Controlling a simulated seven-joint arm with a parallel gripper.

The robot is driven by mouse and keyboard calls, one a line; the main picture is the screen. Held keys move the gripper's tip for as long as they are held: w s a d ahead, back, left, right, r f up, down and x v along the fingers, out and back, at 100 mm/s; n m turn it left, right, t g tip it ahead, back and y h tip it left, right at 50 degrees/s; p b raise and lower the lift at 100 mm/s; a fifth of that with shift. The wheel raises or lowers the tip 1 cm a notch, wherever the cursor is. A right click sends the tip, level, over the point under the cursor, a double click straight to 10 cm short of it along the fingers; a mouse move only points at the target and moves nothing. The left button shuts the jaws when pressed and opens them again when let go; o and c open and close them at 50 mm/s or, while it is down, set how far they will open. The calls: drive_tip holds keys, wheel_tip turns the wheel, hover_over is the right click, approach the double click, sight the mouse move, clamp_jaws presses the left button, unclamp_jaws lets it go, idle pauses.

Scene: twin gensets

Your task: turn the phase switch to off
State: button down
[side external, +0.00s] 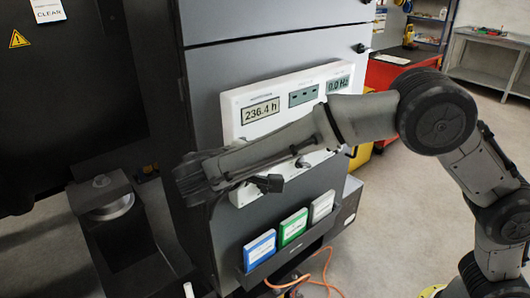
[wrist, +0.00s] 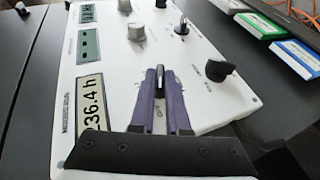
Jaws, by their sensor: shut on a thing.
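The white control panel (side external: 290,88) stands on the front of a dark cabinet, and it fills the wrist view (wrist: 100,55). My gripper (wrist: 161,88) is at the panel, with its two purple fingers on either side of a small dark switch handle (wrist: 159,80), and is shut on it. In the side external view my gripper (side external: 200,178) covers the panel's lower left, so the handle is hidden there. The printed labels are too small to read, so I cannot confirm by name that this is the phase switch.
A black knob (wrist: 218,70) is right of my fingers. A lever switch (wrist: 181,26) and a grey knob (wrist: 136,31) lie above them. The hour display (wrist: 90,115) is at left. A rack of blue, green and grey binders (side external: 293,228) hangs below the panel.

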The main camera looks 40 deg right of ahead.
drive_tip(key=c, duration=0.9)
unclamp_jaws()
drive_tip(key=shift+w, duration=0.1)
drive_tip(key=v, duration=1.4)
